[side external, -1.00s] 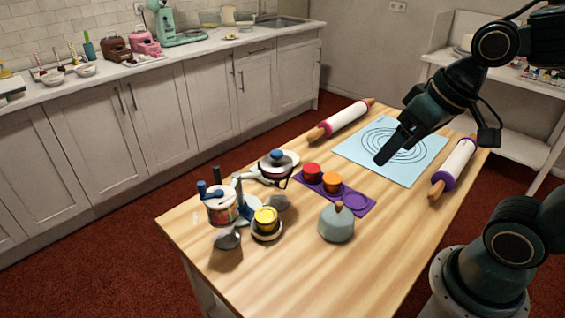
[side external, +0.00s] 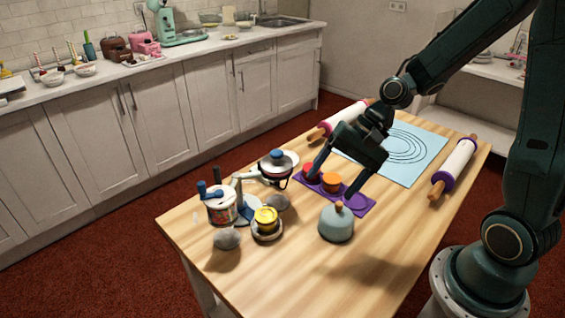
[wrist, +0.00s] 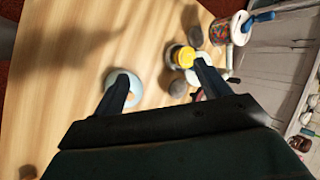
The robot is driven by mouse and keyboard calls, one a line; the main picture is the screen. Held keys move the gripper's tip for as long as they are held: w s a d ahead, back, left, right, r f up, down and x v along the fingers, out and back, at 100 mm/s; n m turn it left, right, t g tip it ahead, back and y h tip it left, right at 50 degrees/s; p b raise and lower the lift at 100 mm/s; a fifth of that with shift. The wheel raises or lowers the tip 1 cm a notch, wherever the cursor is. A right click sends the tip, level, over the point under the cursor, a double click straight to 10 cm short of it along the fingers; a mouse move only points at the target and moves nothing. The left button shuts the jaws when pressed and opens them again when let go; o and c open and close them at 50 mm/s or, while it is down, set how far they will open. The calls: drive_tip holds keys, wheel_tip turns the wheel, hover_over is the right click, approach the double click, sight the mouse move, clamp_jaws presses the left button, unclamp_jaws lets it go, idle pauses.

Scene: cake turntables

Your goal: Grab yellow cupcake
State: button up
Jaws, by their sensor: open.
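The yellow cupcake (side external: 266,217) sits on a small round turntable (side external: 267,236) near the left part of the table. It also shows in the wrist view (wrist: 184,56), close to the tip of one finger and partly beyond it. My gripper (side external: 329,189) is open and empty, with its fingers spread above the purple tray (side external: 367,208) in the side view. That tray holds a red cupcake (side external: 311,171) and an orange cupcake (side external: 331,182). The yellow cupcake is to the left of my gripper and apart from it.
A pale blue domed lid (side external: 336,226) with a wooden knob stands right of the yellow cupcake. Grey rounded things (side external: 227,238), a sprinkle jar (side external: 221,212) and a blue-knobbed turntable (side external: 277,158) stand close around it. The table's front right is clear.

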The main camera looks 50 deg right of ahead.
sight(275, 213)
drive_tip(key=w+d+f+m+t+y, duration=0.3)
drive_tip(key=f+m, duration=0.7)
drive_tip(key=m, duration=0.4)
drive_tip(key=shift+w+m+t+y, duration=0.4)
drive_tip(key=shift+w+t+y, duration=0.55)
drive_tip(key=shift+w, duration=0.45)
drive_tip(key=shift+a+f, duration=0.1)
drive_tip(key=shift+x, duration=4.05)
drive_tip(key=shift+a, duration=0.1)
drive_tip(key=shift+x, duration=2.7)
drive_tip(key=c, duration=1.1)
drive_tip(key=shift+c, duration=0.2)
